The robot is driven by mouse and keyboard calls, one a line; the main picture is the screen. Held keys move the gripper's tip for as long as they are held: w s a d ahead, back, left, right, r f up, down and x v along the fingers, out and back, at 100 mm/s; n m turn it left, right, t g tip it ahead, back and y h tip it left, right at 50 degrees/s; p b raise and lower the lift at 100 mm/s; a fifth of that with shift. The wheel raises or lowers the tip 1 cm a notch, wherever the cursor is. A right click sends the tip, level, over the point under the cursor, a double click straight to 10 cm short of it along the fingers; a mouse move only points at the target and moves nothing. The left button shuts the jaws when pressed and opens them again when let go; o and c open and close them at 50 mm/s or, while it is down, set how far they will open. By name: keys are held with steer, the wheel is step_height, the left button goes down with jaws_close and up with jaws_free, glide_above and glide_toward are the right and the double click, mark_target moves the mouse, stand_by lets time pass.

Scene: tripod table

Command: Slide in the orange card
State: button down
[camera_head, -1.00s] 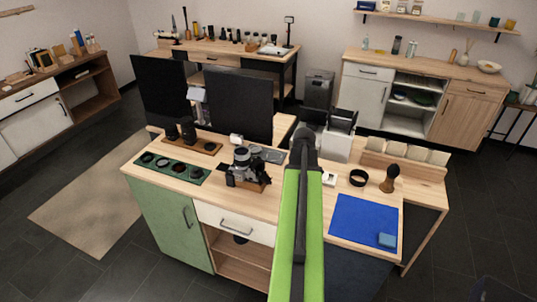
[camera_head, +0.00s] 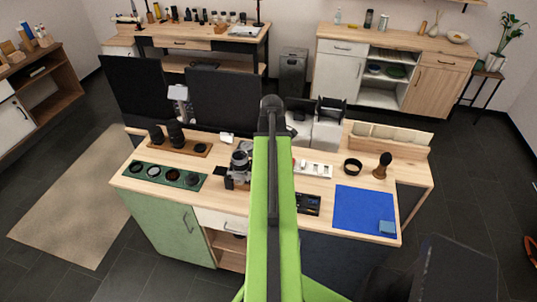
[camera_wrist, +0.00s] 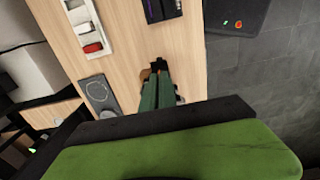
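My gripper (camera_wrist: 158,66) shows in the wrist view as two dark green fingers with black tips close together, over bare wood. I cannot make out a gap or a held card. In the head view my green arm hides it. A white holder with compartments (camera_wrist: 80,14) lies beyond it and holds a small red-orange piece (camera_wrist: 92,48); I cannot tell whether this is the orange card. The holder also shows in the head view (camera_head: 312,168). A black device (camera_head: 307,204) lies right of my arm. A camera (camera_head: 239,160) stands left of my arm, partly hidden.
A grey flat device (camera_wrist: 99,93) lies near the holder. A blue mat (camera_head: 363,209) with a lighter blue block (camera_head: 387,227) is at the right. A green lens tray (camera_head: 165,175) is at left.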

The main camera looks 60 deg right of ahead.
steer(key=shift+w, duration=0.1)
steer(key=shift+f+b, duration=0.7)
steer(key=shift+f, duration=0.05)
steer(key=f+b, duration=0.6)
steer(key=shift+w+a, duration=0.1)
steer(key=shift+w, duration=0.25)
steer(key=shift+w+a+r, duration=0.1)
steer(key=shift+w+r, duration=0.1)
steer(key=shift+w, duration=0.1)
steer(key=shift+w+a, duration=0.15)
steer(key=shift+w, duration=0.25)
steer(key=shift+w+a, duration=0.25)
steer(key=shift+w, duration=0.45)
steer(key=shift+w+a, duration=0.2)
steer(key=shift+w, duration=0.5)
stand_by(0.3)
steer(key=c, duration=2)
jaws_free()
